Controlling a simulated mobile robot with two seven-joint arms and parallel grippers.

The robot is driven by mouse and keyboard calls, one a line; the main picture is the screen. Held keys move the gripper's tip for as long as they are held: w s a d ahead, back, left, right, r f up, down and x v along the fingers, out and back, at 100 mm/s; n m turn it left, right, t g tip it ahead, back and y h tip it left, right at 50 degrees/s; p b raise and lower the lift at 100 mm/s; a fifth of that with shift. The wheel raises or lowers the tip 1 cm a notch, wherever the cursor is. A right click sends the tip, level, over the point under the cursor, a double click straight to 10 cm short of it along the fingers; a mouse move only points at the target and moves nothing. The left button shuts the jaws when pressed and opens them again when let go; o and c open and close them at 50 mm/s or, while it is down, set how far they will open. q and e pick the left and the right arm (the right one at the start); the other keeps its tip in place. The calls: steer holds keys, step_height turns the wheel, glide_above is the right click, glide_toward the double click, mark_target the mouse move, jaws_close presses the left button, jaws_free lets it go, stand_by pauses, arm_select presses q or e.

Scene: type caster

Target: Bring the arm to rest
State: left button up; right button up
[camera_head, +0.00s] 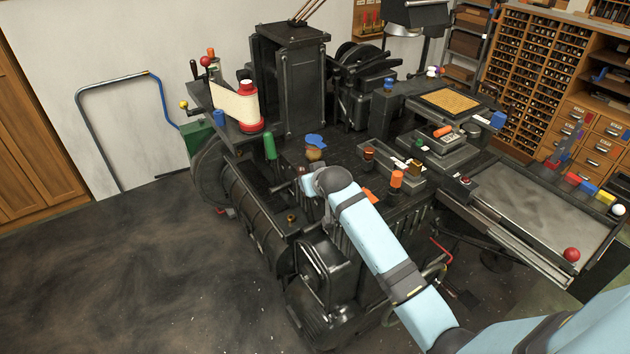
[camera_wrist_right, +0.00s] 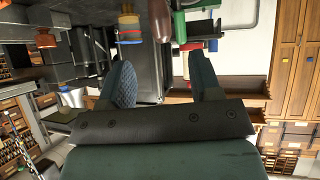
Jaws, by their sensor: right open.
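My right arm (camera_head: 372,232), light blue with dark bands, reaches in from the lower right over the black casting machine (camera_head: 290,80). Its wrist end is above the machine's front, close to a brown-and-blue knob (camera_head: 315,148). In the head view the fingers are mostly hidden by the wrist. In the right wrist view my right gripper (camera_wrist_right: 163,80) is open, its two fingers wide apart with nothing held between them. That view appears upside down, with machine parts and coloured knobs beyond the fingertips. My left gripper is not in view.
A green handle (camera_head: 270,146) and orange knobs (camera_head: 396,179) stick up near the wrist. A red spool with paper (camera_head: 247,108) stands at the left. A grey tray table (camera_head: 530,207) with a red ball (camera_head: 571,254) is at the right. The floor (camera_head: 110,270) at left is clear.

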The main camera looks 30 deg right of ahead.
steer(key=shift+s+r, duration=0.1)
steer(key=shift+s, duration=0.05)
stand_by(0.4)
steer(key=s+a+f+n+y, duration=0.1)
steer(key=s+a+f, duration=0.3)
steer(key=s, duration=0.8)
steer(key=s+a+f+n+y, duration=0.1)
steer(key=s+a+f, duration=0.4)
steer(key=s, duration=0.7)
steer(key=s+a+f+n+y, duration=0.1)
steer(key=s+a+f, duration=0.4)
steer(key=s, duration=0.7)
step_height(320, 180, down, 3)
steer(key=shift+s+a+r+n+y+p, duration=0.15)
steer(key=shift+s+a+n+y+p, duration=0.2)
steer(key=shift+y, duration=0.55)
steer(key=shift+w+d, duration=0.1)
steer(key=shift+w, duration=0.05)
